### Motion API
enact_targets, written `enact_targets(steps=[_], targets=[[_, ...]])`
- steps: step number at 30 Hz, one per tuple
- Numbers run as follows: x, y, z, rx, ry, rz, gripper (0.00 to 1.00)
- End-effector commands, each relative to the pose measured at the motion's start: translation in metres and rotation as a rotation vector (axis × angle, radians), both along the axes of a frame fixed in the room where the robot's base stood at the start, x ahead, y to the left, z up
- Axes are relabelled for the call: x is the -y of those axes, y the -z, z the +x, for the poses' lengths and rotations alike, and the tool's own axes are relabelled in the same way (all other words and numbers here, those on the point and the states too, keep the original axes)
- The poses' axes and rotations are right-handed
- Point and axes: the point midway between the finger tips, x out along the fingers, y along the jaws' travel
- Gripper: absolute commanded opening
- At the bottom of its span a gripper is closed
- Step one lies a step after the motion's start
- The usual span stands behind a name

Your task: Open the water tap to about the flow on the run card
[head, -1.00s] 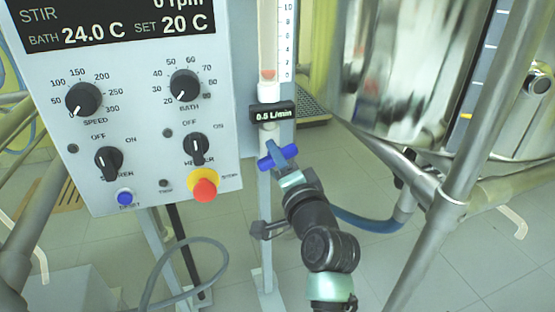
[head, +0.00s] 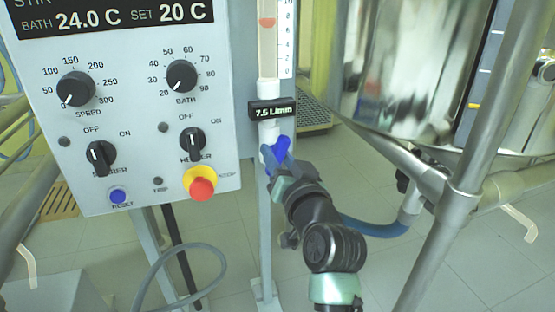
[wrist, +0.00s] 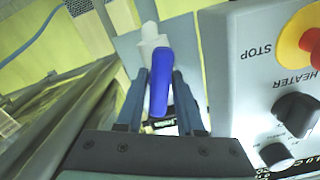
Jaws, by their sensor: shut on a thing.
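The blue tap handle (head: 281,148) sits on the white valve body (head: 268,135) below the flow meter. It is steeply tilted. My gripper (head: 280,163) is shut on it; in the wrist view the handle (wrist: 161,80) lies between the two fingers. The small black display (head: 272,110) above the tap reads about 7.5 L/min. The flow tube (head: 267,50) has a red float (head: 267,21) near the upper end of its visible scale, just below the 10 mark. No run card shows in these frames.
The control panel (head: 222,95) with knobs and a red stop button (head: 202,189) is left of the tap. A steel vessel (head: 385,70) and metal frame pole (head: 470,150) stand on the right. A blue hose (head: 375,226) runs behind my arm.

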Motion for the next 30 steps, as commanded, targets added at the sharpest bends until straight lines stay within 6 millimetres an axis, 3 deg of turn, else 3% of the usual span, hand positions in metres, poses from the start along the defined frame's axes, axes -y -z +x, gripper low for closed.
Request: enact_targets(steps=[21,22,25,30], targets=[[0.0005,0.0019,-0.0003,0.019,-0.001,-0.072,0.00],[0.0005,0.0019,-0.0003,0.019,-0.001,-0.072,0.40],[0.0005,0.0015,-0.0004,0.020,0.000,-0.071,0.57],[0.0004,0.0009,-0.0002,0.021,0.000,-0.071,0.57]])
